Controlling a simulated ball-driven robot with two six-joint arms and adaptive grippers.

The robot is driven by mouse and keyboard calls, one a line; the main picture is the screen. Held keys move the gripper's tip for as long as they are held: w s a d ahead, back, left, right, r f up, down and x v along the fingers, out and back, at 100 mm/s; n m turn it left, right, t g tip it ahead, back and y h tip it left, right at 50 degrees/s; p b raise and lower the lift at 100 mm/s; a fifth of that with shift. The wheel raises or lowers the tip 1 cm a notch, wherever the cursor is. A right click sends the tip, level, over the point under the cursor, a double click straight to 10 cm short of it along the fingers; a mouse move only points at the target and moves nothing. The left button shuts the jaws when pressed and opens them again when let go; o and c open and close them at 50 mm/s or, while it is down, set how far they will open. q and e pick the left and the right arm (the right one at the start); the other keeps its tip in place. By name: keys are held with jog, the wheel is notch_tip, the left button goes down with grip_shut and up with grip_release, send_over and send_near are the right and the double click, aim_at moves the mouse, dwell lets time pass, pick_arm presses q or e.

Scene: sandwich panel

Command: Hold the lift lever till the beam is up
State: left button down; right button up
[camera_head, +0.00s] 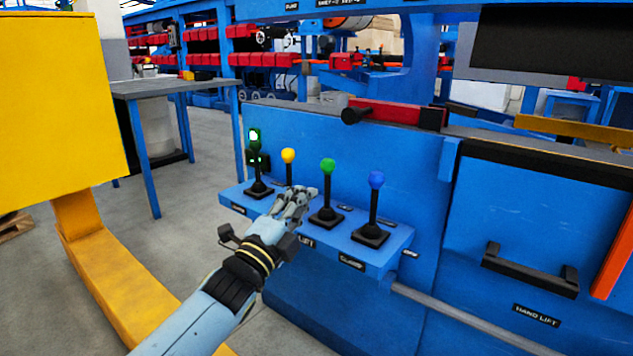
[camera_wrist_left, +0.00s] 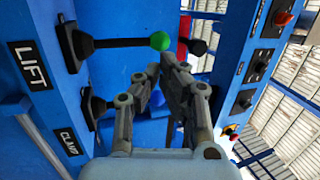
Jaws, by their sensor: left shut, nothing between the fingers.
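The lift lever (camera_head: 328,190) is a black upright stick with a green ball, above the LIFT label (camera_head: 307,242) on the blue console. In the left wrist view its green ball (camera_wrist_left: 160,41) shows just past my fingertips, with a black stick running to its base. My left gripper (camera_head: 297,196) is shut and empty, just left of the lift lever in the head view. It hides the lower part of the yellow-ball lever (camera_head: 288,156). A gap seems to separate fingers and lift lever; contact cannot be told. I cannot make out which part is the beam. My right gripper is not in view.
The blue-ball lever (camera_head: 376,181), over the CLAMP label (camera_head: 351,264), stands right of the lift lever. A lever with a green light (camera_head: 254,136) behind it stands at the left. A yellow cabinet (camera_head: 60,105) stands left. A black handle (camera_head: 530,272) juts out at the right.

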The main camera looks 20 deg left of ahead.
pick_arm(q)
jog(key=shift+p+v, duration=0.35)
jog(key=shift+v, duration=2.3)
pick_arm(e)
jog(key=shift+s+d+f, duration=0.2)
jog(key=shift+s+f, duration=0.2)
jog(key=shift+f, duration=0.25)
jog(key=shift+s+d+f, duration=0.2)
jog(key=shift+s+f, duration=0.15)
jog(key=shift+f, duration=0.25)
pick_arm(q)
jog(key=shift+s+d+r, duration=0.1)
